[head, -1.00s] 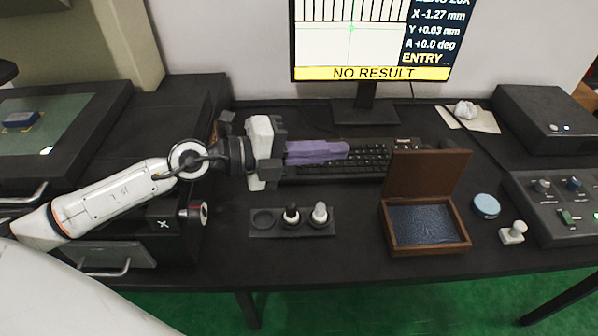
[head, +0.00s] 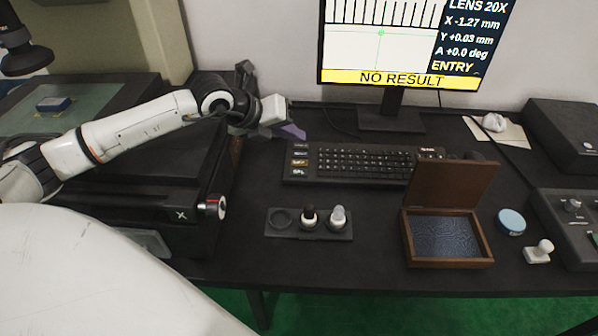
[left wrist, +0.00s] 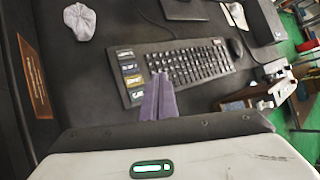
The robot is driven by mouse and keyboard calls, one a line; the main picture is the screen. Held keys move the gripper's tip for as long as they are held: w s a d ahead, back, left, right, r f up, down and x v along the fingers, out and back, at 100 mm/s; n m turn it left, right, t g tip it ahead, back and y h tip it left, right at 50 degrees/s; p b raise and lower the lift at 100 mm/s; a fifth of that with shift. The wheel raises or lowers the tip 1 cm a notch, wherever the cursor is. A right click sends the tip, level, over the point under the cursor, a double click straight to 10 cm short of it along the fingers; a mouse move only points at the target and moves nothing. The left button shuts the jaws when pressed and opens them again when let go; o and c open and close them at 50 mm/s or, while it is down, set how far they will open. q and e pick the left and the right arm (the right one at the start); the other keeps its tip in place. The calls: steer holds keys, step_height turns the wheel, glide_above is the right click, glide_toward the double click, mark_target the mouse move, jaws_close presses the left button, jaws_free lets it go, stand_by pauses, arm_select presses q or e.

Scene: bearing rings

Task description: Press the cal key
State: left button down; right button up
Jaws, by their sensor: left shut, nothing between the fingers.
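The black keyboard (head: 362,162) lies below the monitor, with a column of larger labelled keys (head: 299,160) at its left end. The keyboard also shows in the left wrist view (left wrist: 190,62), with the labelled keys (left wrist: 130,73) left of the fingers. My left gripper (head: 294,132) is shut and empty, its purple fingers just behind the keyboard's left end in the head view. In the left wrist view its fingertips (left wrist: 160,76) appear over the keyboard's near edge. Contact cannot be told.
The monitor (head: 440,77) reads NO RESULT and ENTRY. In front of the keyboard stand a holder (head: 280,234) with two small pieces, an open wooden box (head: 450,262), a blue disc (head: 511,222) and a white stamp-like piece (head: 538,252). A grey cloth (left wrist: 80,22) lies beyond the keys.

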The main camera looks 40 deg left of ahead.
arm_select(q)
steer(key=b, duration=0.5)
glide_above(295, 174)
step_height(295, 174, down, 8)
steer(key=shift+s+r, duration=0.1)
steer(key=shift+r, duration=0.05)
steer(key=shift+f, duration=0.3)
steer(key=shift+f+b, duration=0.15)
steer(key=shift+b, duration=0.2)
arm_select(e)
steer(key=f, duration=0.1)
steer(key=a+f, duration=0.1)
steer(key=w+f, duration=0.1)
steer(key=shift+a+f, duration=0.15)
steer(key=shift+s+f, duration=0.15)
stand_by(0.4)
arm_select(q)
steer(key=shift+f+b, duration=0.4)
steer(key=shift+b, duration=0.05)
arm_select(e)
steer(key=shift+f, duration=0.4)
